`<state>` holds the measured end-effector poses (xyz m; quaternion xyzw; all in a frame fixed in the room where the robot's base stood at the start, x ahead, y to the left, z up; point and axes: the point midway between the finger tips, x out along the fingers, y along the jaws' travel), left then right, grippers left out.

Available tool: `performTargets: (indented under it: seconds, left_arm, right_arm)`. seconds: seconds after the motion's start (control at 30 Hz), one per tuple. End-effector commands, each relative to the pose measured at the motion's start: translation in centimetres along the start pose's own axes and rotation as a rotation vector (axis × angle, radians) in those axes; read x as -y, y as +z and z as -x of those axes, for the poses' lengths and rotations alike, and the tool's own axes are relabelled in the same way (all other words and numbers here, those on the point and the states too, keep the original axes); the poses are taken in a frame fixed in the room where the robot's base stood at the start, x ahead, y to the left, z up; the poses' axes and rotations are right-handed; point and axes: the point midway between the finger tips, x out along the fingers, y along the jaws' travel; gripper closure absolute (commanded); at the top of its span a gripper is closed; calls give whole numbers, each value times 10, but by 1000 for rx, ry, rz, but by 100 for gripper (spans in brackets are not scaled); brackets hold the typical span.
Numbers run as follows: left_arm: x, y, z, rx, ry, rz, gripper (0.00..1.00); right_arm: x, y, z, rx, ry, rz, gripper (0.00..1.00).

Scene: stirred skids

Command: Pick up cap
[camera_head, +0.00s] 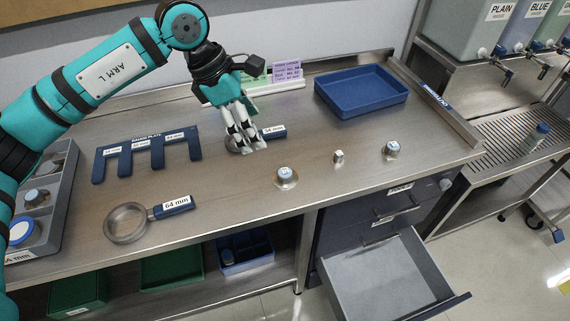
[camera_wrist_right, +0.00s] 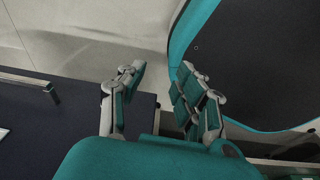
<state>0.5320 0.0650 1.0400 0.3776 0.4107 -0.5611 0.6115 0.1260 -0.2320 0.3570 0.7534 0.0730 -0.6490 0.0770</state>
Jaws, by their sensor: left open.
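Several small metal pieces that could be the cap are on the steel counter. One with a pale blue top (camera_head: 285,174) is near the front middle, a small one (camera_head: 338,157) is right of it, and another (camera_head: 391,149) is farther right. I cannot tell which is the cap. My left gripper (camera_head: 244,145) is open, pointing down over a ring gauge with a blue handle (camera_head: 273,132), left of these pieces; its fingers partly hide the ring. My right gripper (camera_wrist_right: 160,82) is open and empty in the right wrist view, away from these pieces.
A blue tray (camera_head: 362,108) stands at the back right. A gauge plate (camera_head: 147,158), a 64 mm ring gauge (camera_head: 126,224) and a grey compartment tray (camera_head: 58,205) lie at left. An open drawer (camera_head: 385,280) juts out below the counter.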

Motion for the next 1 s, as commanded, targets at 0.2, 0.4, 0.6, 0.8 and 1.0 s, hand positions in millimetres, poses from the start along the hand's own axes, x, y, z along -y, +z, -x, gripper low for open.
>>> performTargets:
  seconds: [0.2, 0.4, 0.6, 0.8, 1.0]
  left_arm:
    - [2, 2, -48, 2, -9, 0, 19]
    - [2, 2, -88, 3, -8, -1, 19]
    - [2, 2, -107, 5, -5, -1, 19]
    - [-2, 2, -125, 4, -7, 2, 19]
    - [-4, 2, -154, 5, -6, 0, 19]
  right_arm:
    - [9, 59, 18, 94, -11, 0, 66]
    - [8, 60, 26, 96, -11, 2, 66]
    - [2, 22, 26, 36, -3, 3, 66]
    - [1, 19, 37, 35, -2, 3, 66]
    - [4, 35, 46, 61, -6, 3, 66]
